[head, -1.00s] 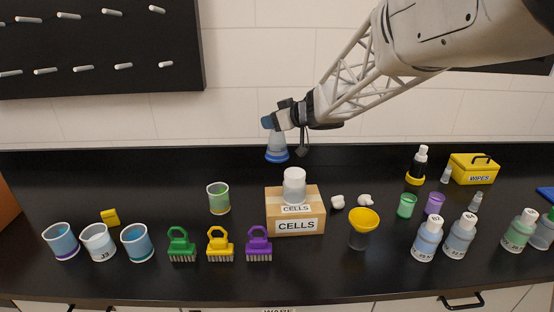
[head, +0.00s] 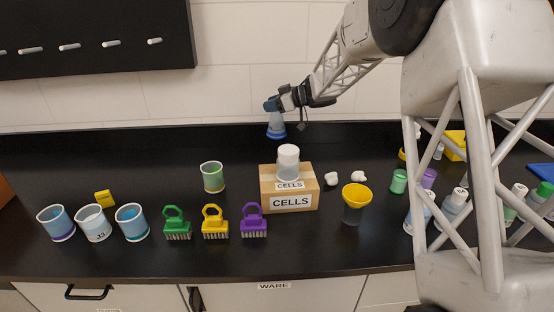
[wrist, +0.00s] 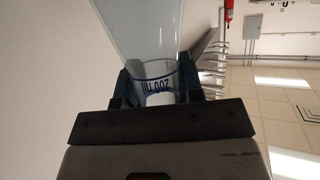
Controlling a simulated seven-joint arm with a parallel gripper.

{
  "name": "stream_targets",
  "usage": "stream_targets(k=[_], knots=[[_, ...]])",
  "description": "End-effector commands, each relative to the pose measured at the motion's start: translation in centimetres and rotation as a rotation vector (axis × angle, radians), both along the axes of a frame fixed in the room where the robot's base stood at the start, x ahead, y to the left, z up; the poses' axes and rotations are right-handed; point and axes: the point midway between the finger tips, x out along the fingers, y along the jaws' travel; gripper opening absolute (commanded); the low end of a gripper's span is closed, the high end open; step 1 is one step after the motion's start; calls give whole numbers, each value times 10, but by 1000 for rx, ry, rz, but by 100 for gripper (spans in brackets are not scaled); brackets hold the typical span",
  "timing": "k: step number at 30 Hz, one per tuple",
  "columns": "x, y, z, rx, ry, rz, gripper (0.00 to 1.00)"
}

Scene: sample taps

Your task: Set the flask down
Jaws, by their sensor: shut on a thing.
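The flask (head: 276,129) is clear and cone-shaped with a blue band at its base. It hangs upright from my gripper (head: 271,104) near the back of the black bench, behind the CELLS box; I cannot tell its exact height above the surface. My gripper is shut on the flask's upper part. In the wrist view, the dark fingers (wrist: 156,82) sit on both sides of the flask's clear neck, with blue printed marks, and its body (wrist: 140,28) widens away from them.
The cardboard CELLS box (head: 290,202) carries a white-capped jar (head: 288,162). A green beaker (head: 212,177) stands to its left, a yellow funnel cup (head: 355,198) to its right. Beakers and brushes line the front left. My arm covers several bottles at right. The back left of the bench is clear.

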Motion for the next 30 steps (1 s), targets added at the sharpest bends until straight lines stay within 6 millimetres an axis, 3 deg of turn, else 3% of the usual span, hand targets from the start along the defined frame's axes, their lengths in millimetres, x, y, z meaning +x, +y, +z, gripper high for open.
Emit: stream_targets(k=[17,30], knots=[[4,-2,-6,0,0,9,0],[4,-2,-57,0,1,8,0]])
